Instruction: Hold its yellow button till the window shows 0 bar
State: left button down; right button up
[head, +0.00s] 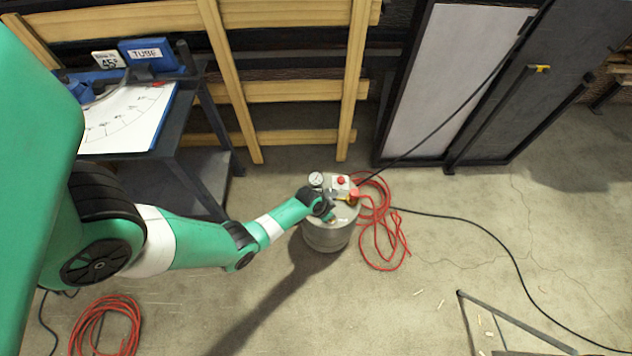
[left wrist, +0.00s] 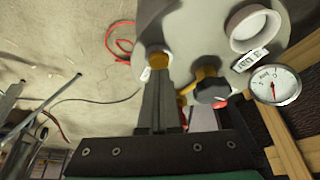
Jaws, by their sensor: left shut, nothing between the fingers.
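A grey metal pressure pot (head: 328,236) stands on the floor in the head view. A round gauge (head: 316,179) is on its lid and shows in the left wrist view (left wrist: 275,85). Beside it, a small white window (left wrist: 249,60) appears to read 3 bar. The yellow button (left wrist: 158,59) is on the lid, right at my left fingertips. My left gripper (left wrist: 157,76) is shut and empty, its tips overlapping the button's near edge; I cannot tell whether they press it. In the head view my left gripper (head: 338,198) is over the lid. My right gripper is out of view.
A black knob with a yellow base (left wrist: 211,86) and a white ring (left wrist: 254,28) are on the lid. A red knob (head: 341,180) also shows there. Red hose (head: 381,240) lies right of the pot. A bench (head: 165,120) stands left; a wooden rack (head: 290,92) is behind.

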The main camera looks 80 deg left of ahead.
pick_arm(q)
jog(key=shift+f+b, duration=0.55)
jog(key=shift+f, duration=0.1)
dwell(1.0)
notch_tip(320, 180, up, 7)
jog(key=p, duration=0.7)
dwell(0.4)
